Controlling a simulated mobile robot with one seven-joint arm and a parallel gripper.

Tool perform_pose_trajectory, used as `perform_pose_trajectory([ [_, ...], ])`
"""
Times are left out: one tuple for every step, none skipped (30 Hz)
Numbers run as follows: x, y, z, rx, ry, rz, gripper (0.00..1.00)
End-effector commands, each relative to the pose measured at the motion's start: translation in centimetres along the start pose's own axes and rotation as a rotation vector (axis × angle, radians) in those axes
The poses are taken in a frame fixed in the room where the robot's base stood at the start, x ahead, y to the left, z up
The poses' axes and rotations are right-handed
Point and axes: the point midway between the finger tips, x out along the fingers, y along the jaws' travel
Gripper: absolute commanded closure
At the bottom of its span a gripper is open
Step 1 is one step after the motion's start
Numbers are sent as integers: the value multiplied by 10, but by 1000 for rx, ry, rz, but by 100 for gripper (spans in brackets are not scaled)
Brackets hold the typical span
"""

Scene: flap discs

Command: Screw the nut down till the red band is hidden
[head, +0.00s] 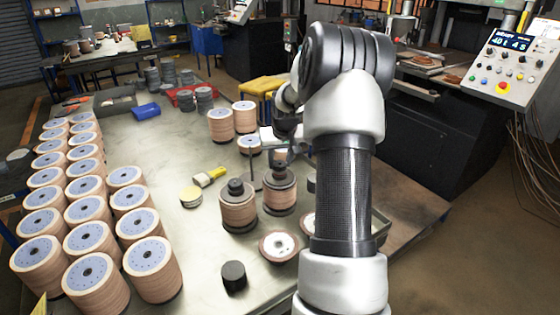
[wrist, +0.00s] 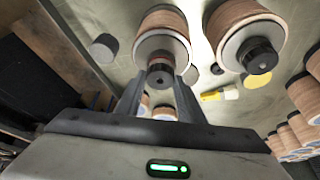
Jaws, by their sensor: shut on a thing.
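A stack of tan flap discs (head: 279,196) stands on the bench with a dark plate on top; it also shows in the wrist view (wrist: 163,24). A dark nut (wrist: 160,75) sits at the stack's top on its post. A thin reddish band (wrist: 161,62) shows beside the nut in the wrist view. My gripper (wrist: 159,82) has one finger on each side of the nut and is shut on it. In the head view my gripper (head: 279,163) is above this stack, partly hidden by my arm.
A second stack (head: 238,211) with a dark nut on top stands close on the left. A loose black cylinder (head: 233,276) and a flat disc (head: 279,246) lie in front. A yellow brush (head: 210,176) lies behind. Rows of disc stacks (head: 92,277) fill the bench's left.

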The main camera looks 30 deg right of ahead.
Motion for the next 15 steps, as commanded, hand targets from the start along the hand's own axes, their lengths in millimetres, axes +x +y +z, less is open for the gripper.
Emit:
perform_pose_trajectory([
  [1, 0, 0, 0, 0, 0, 87],
  [1, 0, 0, 0, 0, 0, 87],
  [2, 0, 0, 0, 0, 0, 87],
  [2, 0, 1, 0, 0, 0, 87],
  [2, 0, 1, 0, 0, 0, 87],
  [2, 0, 1, 0, 0, 0, 87],
  [3, 0, 1, 0, 0, 0, 87],
  [3, 0, 1, 0, 0, 0, 87],
  [4, 0, 1, 0, 0, 0, 87],
  [4, 0, 2, 0, 0, 0, 87],
  [4, 0, 2, 0, 0, 0, 87],
  [4, 0, 2, 0, 0, 0, 63],
  [4, 0, 1, 0, 0, 0, 58],
  [4, 0, 1, 0, 0, 0, 53],
  [4, 0, 1, 0, 0, 0, 46],
])
